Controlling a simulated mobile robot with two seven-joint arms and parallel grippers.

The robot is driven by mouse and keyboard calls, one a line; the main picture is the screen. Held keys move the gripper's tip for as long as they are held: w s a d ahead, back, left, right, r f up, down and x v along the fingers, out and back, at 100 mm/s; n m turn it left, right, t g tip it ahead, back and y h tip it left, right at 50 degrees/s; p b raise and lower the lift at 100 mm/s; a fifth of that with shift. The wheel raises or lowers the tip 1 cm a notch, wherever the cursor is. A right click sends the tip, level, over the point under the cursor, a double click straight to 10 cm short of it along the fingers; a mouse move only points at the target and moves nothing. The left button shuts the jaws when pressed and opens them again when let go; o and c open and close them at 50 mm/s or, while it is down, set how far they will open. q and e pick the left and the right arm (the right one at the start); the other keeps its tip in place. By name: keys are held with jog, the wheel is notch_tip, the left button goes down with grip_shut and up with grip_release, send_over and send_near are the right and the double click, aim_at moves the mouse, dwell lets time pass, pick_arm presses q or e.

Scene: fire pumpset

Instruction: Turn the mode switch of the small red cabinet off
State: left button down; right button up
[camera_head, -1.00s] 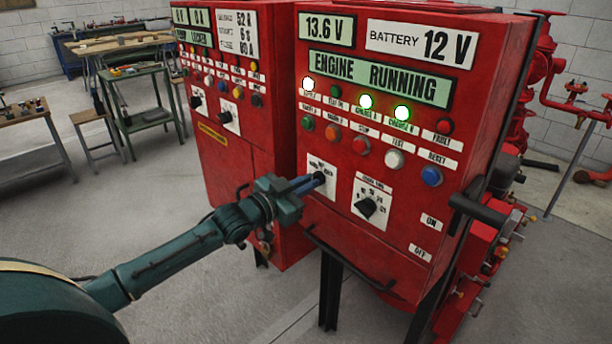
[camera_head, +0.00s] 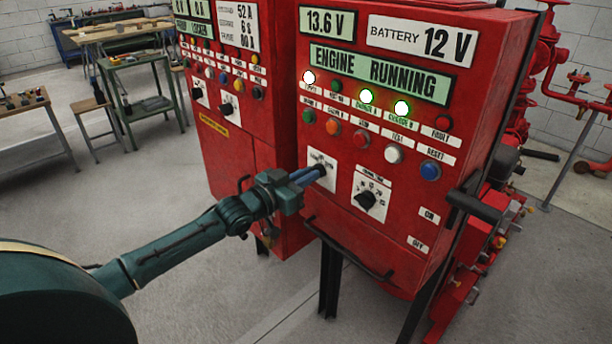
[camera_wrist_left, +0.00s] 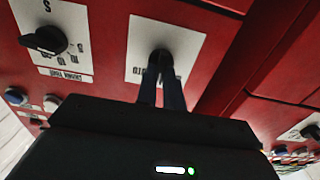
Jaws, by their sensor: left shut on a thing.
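The red cabinet (camera_head: 440,240) with the "ENGINE RUNNING" display stands in the middle right of the head view. Its mode switch is a small dark knob on a white plate (camera_head: 318,158), left of a second black knob (camera_head: 366,201). My left gripper (camera_head: 318,171) reaches in from the left, with its blue fingers shut on the mode switch knob. In the left wrist view, the fingers meet the dark knob (camera_wrist_left: 160,58) on the white plate (camera_wrist_left: 187,48). The fingers mostly hide the knob, so its pointing direction cannot be told.
A second red cabinet (camera_head: 232,160) stands just left. Coloured buttons and lit lamps sit above the switch. A dark handle bar (camera_head: 345,250) juts out below it, and another handle (camera_head: 474,206) is at the right edge.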

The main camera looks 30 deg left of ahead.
pick_arm(q)
jog(key=c, duration=1.5)
grip_release()
jog(key=shift+s, duration=0.15)
jog(key=v, duration=1.3)
jog(key=shift+a+b, duration=0.1)
jog(key=shift+b, duration=0.3)
jog(key=s+d+f+g+y, duration=0.1)
jog(key=s+d+f+g, duration=0.1)
jog(key=s+d+f, duration=0.3)
jog(key=s+d+f+g, duration=0.2)
jog(key=s+d+f, duration=0.4)
jog(key=d+f, duration=0.2)
jog(key=s+d+f+g+y, duration=0.1)
jog(key=s+d+f+g, duration=0.1)
jog(key=s+d+f, duration=0.3)
jog(key=shift+s+d+f+n+y, duration=0.15)
jog(key=shift+d+f, duration=0.1)
jog(key=shift+f, duration=0.45)
jog(key=shift+s+d+f+n+y, duration=0.1)
jog(key=shift+d+f, duration=0.15)
jog(key=shift+f, duration=0.5)
jog(key=shift+s+d+f+n+y, duration=0.15)
jog(key=shift+d+f, duration=0.1)
jog(key=shift+f, duration=0.45)
